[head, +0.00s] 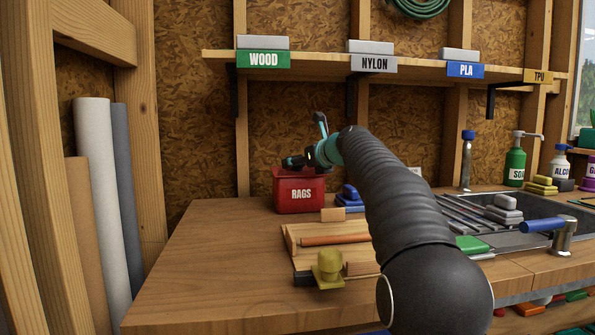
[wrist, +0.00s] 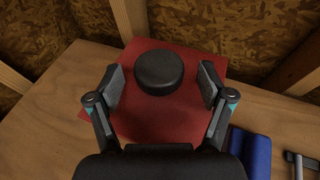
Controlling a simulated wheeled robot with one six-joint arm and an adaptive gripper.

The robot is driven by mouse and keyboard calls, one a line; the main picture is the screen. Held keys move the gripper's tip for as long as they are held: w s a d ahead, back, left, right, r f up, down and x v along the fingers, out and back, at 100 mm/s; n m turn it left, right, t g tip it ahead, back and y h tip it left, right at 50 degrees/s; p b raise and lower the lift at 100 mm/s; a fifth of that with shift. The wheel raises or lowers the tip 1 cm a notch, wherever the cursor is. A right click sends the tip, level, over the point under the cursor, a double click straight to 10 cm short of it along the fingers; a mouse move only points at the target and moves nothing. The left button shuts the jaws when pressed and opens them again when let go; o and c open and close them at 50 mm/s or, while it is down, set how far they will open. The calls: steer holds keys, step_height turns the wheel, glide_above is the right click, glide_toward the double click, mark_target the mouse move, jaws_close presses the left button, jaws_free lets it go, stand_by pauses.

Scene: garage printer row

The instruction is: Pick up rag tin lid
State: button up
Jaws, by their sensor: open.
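The rag tin (head: 299,194) is a red box marked RAGS at the back of the bench. Its red lid (wrist: 137,115) fills the middle of the wrist view, with a round black knob (wrist: 159,73) on top. My gripper (wrist: 160,85) is open over the lid, one finger on each side of the knob, with a gap on both sides. In the head view my gripper (head: 306,160) is just above the tin, and it partly hides the lid there. I cannot tell how far the fingertips are above the lid.
A blue object (head: 349,196) stands right of the tin. A shelf (head: 318,66) with labelled boxes runs above. The bench's left part (head: 205,260) is clear.

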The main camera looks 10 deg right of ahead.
steer(key=shift+x, duration=0.8)
steer(key=c, duration=1.3)
steer(key=shift+r, duration=0.1)
